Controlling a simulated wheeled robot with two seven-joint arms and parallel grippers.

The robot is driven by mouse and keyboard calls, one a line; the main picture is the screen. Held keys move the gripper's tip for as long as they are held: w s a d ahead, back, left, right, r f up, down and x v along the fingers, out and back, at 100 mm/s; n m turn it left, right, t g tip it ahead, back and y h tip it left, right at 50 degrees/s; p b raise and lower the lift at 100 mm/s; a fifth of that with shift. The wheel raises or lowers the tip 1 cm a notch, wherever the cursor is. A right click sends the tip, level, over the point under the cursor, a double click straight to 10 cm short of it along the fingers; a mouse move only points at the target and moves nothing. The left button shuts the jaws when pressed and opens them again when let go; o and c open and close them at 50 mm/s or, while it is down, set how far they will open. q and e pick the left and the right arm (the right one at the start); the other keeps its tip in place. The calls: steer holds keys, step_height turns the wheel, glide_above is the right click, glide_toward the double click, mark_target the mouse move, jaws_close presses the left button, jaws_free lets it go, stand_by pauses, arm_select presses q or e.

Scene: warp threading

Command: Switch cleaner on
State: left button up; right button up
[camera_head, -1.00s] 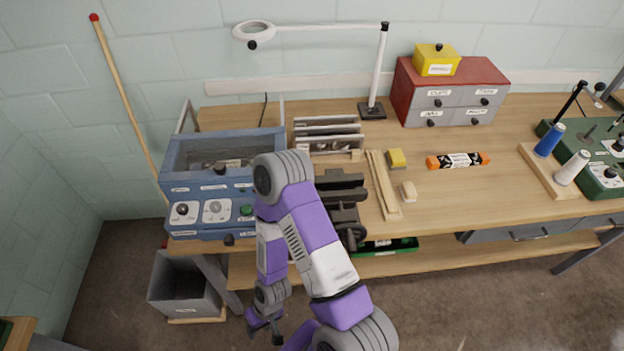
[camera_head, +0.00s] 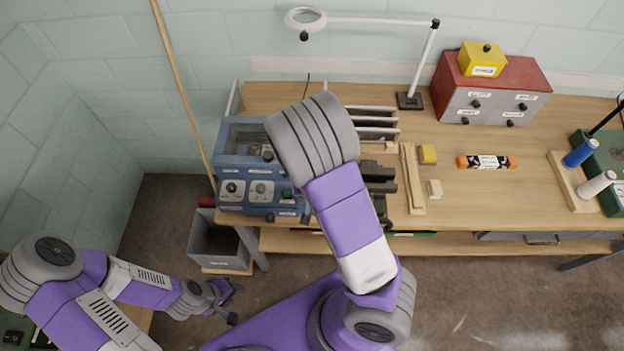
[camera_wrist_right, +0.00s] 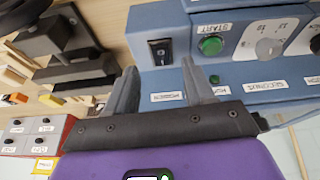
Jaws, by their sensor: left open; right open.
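The cleaner (camera_head: 228,160) is a blue box at the table's left end, with dials and a green START button (camera_head: 288,194). In the right wrist view its front panel (camera_wrist_right: 225,90) shows that button (camera_wrist_right: 210,45) and a black rocker switch (camera_wrist_right: 160,52) labelled POWER. I cannot tell the rocker's position. My right gripper (camera_wrist_right: 160,66) is open and empty, its fingers pointing at the panel around the switch's line; contact is unclear. In the head view my right arm hides this gripper and the switch. My left gripper (camera_head: 235,303) is open and empty, low in front of the table.
A grey bin (camera_head: 218,240) stands on the floor below the cleaner. Right of the cleaner are a dark clamp-like device (camera_head: 378,182) and wooden strips (camera_head: 410,180). A magnifier lamp (camera_head: 425,60) stands behind.

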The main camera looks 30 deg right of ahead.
steer(key=shift+w+d+r+m+t, duration=0.3)
steer(key=shift+w+d+r, duration=0.1)
steer(key=shift+w+r, duration=0.3)
steer(key=b+x, duration=0.1)
steer(key=x, duration=0.5)
steer(key=shift+w+d+f, duration=0.15)
steer(key=shift+d+f, duration=0.05)
steer(key=shift+f, duration=0.2)
